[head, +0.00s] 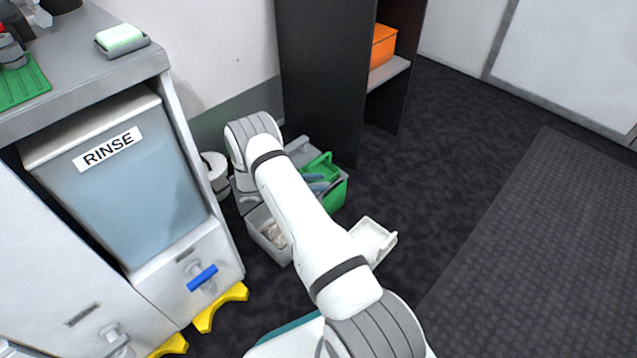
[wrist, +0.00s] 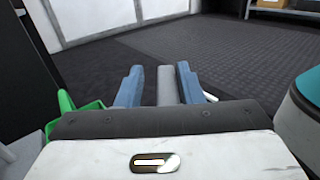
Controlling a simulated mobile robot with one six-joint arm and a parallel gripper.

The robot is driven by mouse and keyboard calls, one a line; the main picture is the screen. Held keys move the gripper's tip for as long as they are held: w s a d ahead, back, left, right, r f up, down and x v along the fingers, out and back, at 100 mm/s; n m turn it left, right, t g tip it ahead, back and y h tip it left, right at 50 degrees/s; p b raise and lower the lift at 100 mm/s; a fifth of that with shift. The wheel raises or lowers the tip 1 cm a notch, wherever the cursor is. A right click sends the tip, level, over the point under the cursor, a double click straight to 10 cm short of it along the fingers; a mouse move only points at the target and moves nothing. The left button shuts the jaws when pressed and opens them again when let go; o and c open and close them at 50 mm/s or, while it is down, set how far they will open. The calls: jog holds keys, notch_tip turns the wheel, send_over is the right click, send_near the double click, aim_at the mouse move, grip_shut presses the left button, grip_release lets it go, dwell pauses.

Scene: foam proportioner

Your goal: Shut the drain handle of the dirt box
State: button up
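A blue lever handle (head: 202,277) sits on the grey-white panel (head: 180,300) under the RINSE tank (head: 120,180), slightly tilted up to the right. A second, grey handle (head: 116,343) shows on the panel further left, partly cut off by the picture's bottom edge. No label reading dirt box is legible, so I cannot tell which handle belongs to it. My gripper (wrist: 158,88) shows two blue fingers held apart in the wrist view. A grey bar shows between them, with a gap to the left finger. Neither handle shows in the wrist view.
A green caddy (head: 338,194) and a grey bin (head: 260,238) stand on the floor behind my arm. A white tray (head: 376,236) lies to their right. Yellow feet (head: 222,305) stick out under the cabinet. A dark shelf unit (head: 318,80) stands behind. The floor at right is clear.

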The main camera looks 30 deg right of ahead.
aim_at(316, 184)
jog(key=shift+o, duration=0.6)
jog(key=shift+s+f, duration=0.1)
jog(key=shift+s, duration=0.05)
notch_tip(316, 184, up, 10)
jog(key=p, duration=0.4)
